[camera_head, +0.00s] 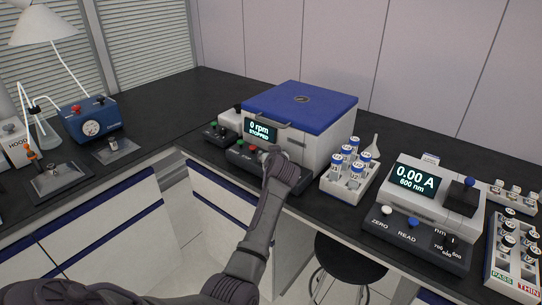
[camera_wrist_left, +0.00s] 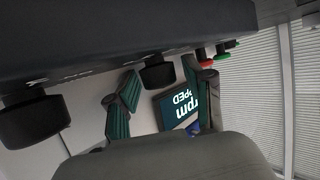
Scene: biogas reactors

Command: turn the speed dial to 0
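The centrifuge-like machine (camera_head: 310,125) has a blue lid, shut, and a display (camera_head: 260,130) reading "0 rpm STOPPED". Its dark control panel (camera_head: 240,153) carries a green and a red button; the gripper hides part of it. In the left wrist view, the display (camera_wrist_left: 180,108) appears upside down. Two black dials stick out there, one near the fingers (camera_wrist_left: 157,72) and one at the left edge (camera_wrist_left: 35,118); I cannot tell their labels. My left gripper (camera_head: 272,156) is at the panel, its fingers apart on either side of the nearer dial, with visible gaps. My right gripper is out of view.
A white rack of blue-capped tubes (camera_head: 343,187) stands just right of the machine. A photometer (camera_head: 428,200) reading "0.00 A" is further right. A stool (camera_head: 352,258) stands below the bench.

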